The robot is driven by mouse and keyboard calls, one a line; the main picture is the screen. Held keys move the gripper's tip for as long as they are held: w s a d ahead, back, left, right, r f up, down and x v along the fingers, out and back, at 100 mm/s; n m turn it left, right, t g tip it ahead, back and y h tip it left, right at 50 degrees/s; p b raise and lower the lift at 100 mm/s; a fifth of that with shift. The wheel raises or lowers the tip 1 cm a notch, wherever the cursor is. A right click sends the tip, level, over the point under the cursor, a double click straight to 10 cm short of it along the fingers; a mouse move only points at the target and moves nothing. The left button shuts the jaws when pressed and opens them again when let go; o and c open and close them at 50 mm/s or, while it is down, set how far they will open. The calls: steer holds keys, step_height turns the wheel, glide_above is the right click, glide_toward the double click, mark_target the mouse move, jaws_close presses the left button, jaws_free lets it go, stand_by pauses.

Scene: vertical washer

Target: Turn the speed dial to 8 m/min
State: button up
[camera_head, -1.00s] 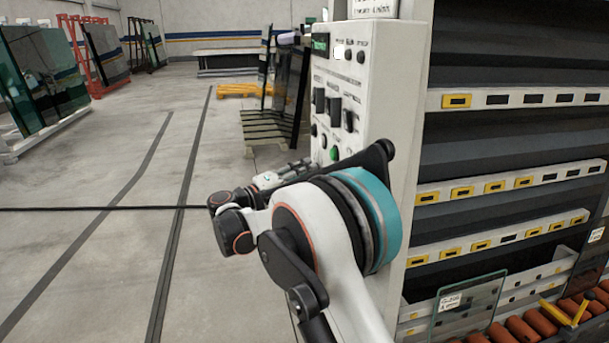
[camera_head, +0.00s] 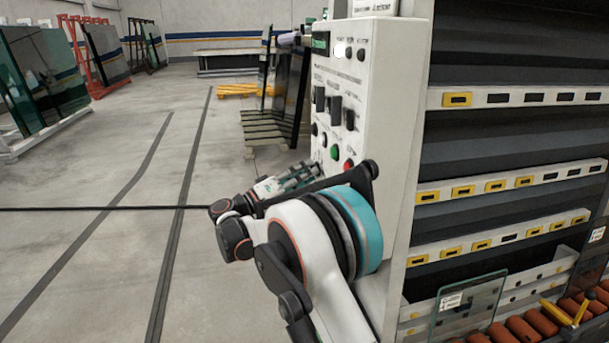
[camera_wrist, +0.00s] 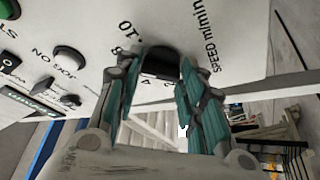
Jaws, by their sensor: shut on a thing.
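The speed dial (camera_wrist: 160,62) is a black knob on the white control panel, in the wrist view. Around it are printed marks, with "10", "8" and "4" readable, and the label "SPEED m/min". My gripper (camera_wrist: 162,74) has its two teal-padded fingers on either side of the knob, shut on it. The fingers cover part of the scale, and I cannot tell which mark the dial points to. In the head view my gripper (camera_head: 297,177) is at the lower left of the control panel (camera_head: 377,75), and the dial is hidden there.
A green button (camera_head: 334,152) and a red button (camera_head: 348,165) sit on the panel above my arm. A white jog button (camera_wrist: 69,59) is near the dial. The washer racks (camera_head: 515,98) stand to the right.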

steer(key=shift+f, duration=0.1)
steer(key=o, duration=1)
steer(key=shift+o, duration=0.2)
steer(key=v, duration=1.2)
steer(key=shift+d, duration=0.1)
